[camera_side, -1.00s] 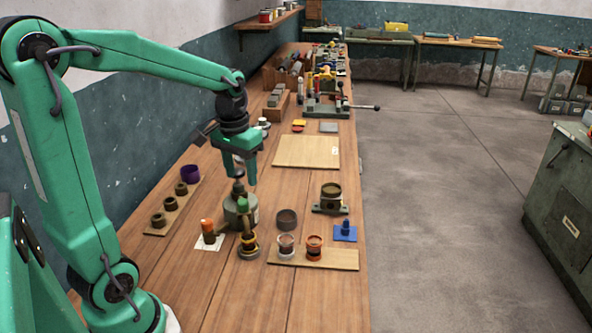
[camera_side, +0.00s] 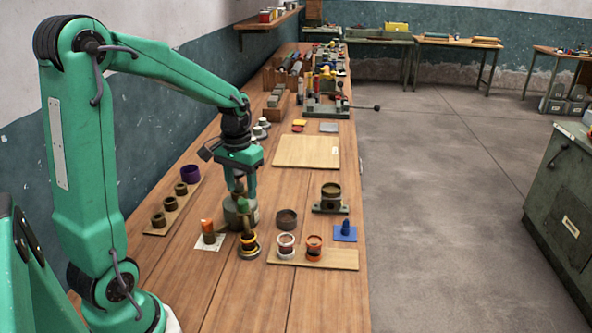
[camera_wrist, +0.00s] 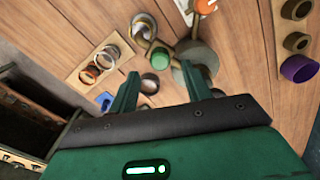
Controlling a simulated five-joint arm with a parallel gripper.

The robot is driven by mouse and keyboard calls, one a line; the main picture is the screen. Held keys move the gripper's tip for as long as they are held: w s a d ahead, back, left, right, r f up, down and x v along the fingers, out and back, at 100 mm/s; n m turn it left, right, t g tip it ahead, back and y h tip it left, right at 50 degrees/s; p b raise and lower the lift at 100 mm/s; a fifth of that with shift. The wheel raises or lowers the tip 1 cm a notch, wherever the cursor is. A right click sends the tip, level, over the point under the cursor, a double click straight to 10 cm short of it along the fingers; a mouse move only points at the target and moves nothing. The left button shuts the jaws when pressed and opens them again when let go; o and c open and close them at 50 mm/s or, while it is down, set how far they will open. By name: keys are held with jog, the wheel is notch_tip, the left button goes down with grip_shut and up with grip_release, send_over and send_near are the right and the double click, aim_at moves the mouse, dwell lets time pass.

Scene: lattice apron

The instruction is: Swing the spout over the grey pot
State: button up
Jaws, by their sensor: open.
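A squat grey cylinder (camera_side: 229,216) stands on the bench below my gripper and carries the brass spout (camera_side: 247,238). The grey cylinder also shows in the wrist view (camera_wrist: 203,57), partly behind a finger. The pale grey-rimmed pot (camera_side: 286,246) stands on a wooden board, right of the spout; it also shows in the wrist view (camera_wrist: 106,58). My gripper (camera_side: 246,196) is open, just above the cylinder, and its fingers hide the top. I see nothing between its fingers (camera_wrist: 160,82) in the wrist view.
An orange-rimmed pot (camera_side: 314,247) shares the board with the grey-rimmed one. A dark round bowl (camera_side: 286,219) stands behind them. An orange-topped piece (camera_side: 208,231) stands left on white paper. A blue piece (camera_side: 345,229) sits at the right.

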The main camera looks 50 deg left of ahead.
aim_at(242, 201)
jog(key=shift+f, duration=2.05)
grip_shut()
